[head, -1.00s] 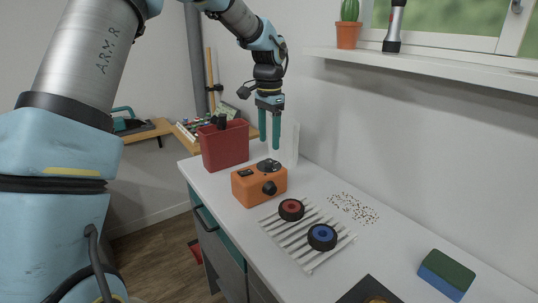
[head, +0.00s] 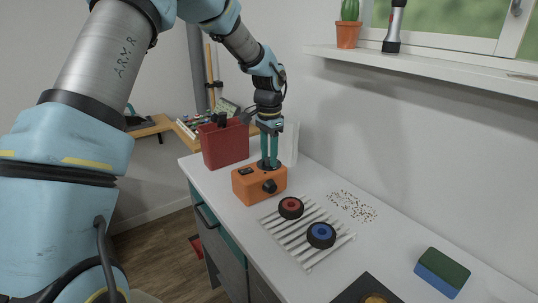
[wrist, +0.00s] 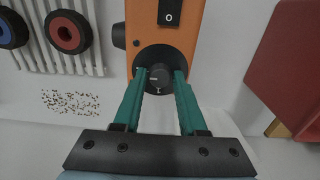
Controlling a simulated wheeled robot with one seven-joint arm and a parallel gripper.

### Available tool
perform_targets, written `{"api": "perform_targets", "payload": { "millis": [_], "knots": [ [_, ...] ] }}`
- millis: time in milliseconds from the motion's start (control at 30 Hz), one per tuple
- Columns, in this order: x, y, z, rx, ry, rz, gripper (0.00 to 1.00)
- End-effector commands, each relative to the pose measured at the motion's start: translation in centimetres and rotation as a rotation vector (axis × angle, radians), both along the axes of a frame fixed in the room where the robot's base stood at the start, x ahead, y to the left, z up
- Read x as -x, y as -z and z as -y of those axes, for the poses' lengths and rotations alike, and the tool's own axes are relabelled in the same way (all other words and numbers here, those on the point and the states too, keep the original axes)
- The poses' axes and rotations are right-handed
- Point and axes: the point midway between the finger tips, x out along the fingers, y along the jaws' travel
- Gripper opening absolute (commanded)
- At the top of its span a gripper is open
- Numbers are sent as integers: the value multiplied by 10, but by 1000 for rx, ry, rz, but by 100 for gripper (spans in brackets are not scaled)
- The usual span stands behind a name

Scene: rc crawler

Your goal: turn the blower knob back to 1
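The orange blower box (head: 259,187) stands on the white counter. In the wrist view the box (wrist: 182,46) shows a black switch marked 0 and a round dark dial with the blower knob (wrist: 159,77) at its centre. Light marks show on the dial, but I cannot read the numbers. My gripper (head: 269,165) points straight down at the dial on top of the box. In the wrist view its green fingertips (wrist: 160,73) are on either side of the knob, with a small gap showing on each side. The fingers partly hide the dial in the head view.
A red bin (head: 224,144) stands behind the box, and a white panel (head: 291,143) is beside it. A slatted rack (head: 289,241) carries a red-hubbed wheel (head: 291,208) and a blue-hubbed wheel (head: 321,235). Small bits (head: 352,206) lie scattered near the wall.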

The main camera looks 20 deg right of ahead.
Motion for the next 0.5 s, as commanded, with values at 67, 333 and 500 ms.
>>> {"api": "perform_targets", "payload": {
  "millis": [67,333,500],
  "knots": [
    [0,0,0,0,0,0,31],
    [0,0,0,0,0,0,0],
    [0,0,0,0,0,0,0]
  ]
}}
